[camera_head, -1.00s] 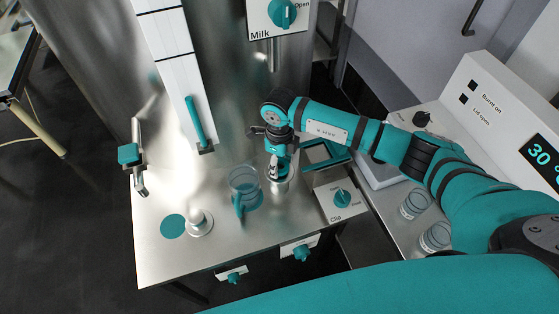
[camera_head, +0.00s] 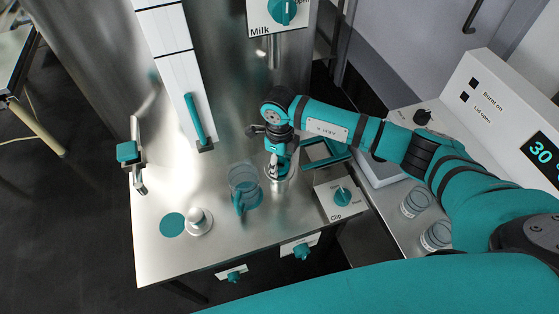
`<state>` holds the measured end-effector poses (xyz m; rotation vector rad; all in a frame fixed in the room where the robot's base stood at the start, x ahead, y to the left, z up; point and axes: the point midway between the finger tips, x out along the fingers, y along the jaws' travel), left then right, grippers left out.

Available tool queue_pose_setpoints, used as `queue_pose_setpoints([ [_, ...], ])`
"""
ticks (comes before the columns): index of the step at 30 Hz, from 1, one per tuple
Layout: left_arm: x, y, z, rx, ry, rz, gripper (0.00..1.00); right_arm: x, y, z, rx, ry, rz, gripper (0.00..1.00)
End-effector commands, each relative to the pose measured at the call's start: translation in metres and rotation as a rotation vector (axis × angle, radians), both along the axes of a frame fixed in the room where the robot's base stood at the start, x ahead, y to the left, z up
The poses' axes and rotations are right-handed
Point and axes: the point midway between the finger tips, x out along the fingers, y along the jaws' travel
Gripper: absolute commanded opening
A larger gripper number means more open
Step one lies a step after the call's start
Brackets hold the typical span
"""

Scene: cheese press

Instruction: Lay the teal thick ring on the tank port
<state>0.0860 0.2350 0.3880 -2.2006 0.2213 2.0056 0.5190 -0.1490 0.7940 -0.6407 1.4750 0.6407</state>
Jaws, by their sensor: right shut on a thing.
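My right gripper (camera_head: 275,172) points down at the steel worktop, below the milk panel. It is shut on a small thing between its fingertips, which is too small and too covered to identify. A round metal fitting (camera_head: 291,176) sits right under and around the fingertips; it may be the tank port, but I cannot tell whether the held thing touches it. I cannot make out the teal thick ring apart from the teal gripper parts. My left gripper is out of view.
A clear jug with a teal handle (camera_head: 240,203) stands just left of the gripper. A teal square frame (camera_head: 325,153) and the clip panel (camera_head: 341,198) lie to the right. Two glasses (camera_head: 415,203) stand farther right.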

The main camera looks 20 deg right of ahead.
Motion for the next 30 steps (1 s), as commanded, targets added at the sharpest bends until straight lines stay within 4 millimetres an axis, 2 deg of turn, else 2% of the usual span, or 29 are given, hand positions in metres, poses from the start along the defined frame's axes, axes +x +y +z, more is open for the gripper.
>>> queue_pose_setpoints([
  [30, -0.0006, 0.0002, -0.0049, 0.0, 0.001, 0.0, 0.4, 0.0006, 0.0002, -0.0023, 0.001, -0.001, 0.0, 0.23],
])
